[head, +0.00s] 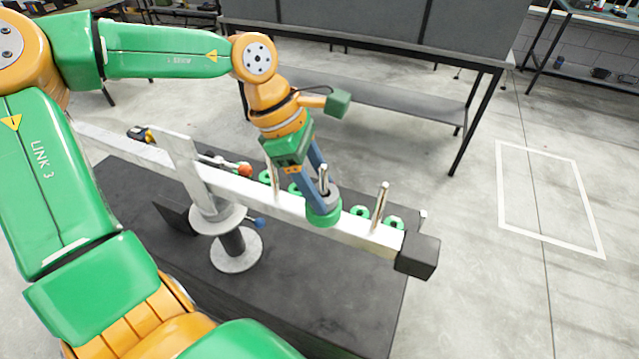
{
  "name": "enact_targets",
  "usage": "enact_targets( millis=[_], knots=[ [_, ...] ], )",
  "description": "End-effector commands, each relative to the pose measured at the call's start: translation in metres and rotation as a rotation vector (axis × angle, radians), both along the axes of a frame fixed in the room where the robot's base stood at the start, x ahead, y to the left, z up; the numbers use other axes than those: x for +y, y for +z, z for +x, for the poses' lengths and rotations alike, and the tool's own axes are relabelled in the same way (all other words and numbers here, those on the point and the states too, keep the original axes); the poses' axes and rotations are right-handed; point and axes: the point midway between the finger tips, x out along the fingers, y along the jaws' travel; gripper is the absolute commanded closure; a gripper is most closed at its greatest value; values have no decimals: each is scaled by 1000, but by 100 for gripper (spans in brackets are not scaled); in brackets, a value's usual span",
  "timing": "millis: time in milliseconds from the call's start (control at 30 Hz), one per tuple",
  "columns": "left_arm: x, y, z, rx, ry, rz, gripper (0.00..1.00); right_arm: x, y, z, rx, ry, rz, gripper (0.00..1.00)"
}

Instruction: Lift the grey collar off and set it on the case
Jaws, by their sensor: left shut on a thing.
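The grey collar (331,199) is around a metal post (324,174) on the pale beam, just above a larger green ring (323,216). My left gripper (321,196) reaches down from above with its blue fingers shut on the grey collar, which they partly hide. Whether the collar touches the green ring is hard to tell. My right gripper is not in view. I cannot pick out with certainty which thing is the case.
The pale beam (232,187) crosses above a dark flat top (300,290). Another post (380,205) and smaller green rings (393,223) stand near its black end block (417,256). A round pedestal (236,250) stands left. A bench (390,95) is behind; floor at right is clear.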

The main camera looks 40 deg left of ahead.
Motion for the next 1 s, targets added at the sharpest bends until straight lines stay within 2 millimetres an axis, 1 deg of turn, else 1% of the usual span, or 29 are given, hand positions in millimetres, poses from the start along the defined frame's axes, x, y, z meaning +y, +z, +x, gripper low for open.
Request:
enact_targets(
  millis=[600,833,1000],
  knots=[
    [0,19,0,0,0,0,73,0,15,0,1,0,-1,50],
    [0,22,0,0,0,0,73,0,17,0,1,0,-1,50],
    [0,32,0,-1,0,-1,73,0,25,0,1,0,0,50]
  ],
)
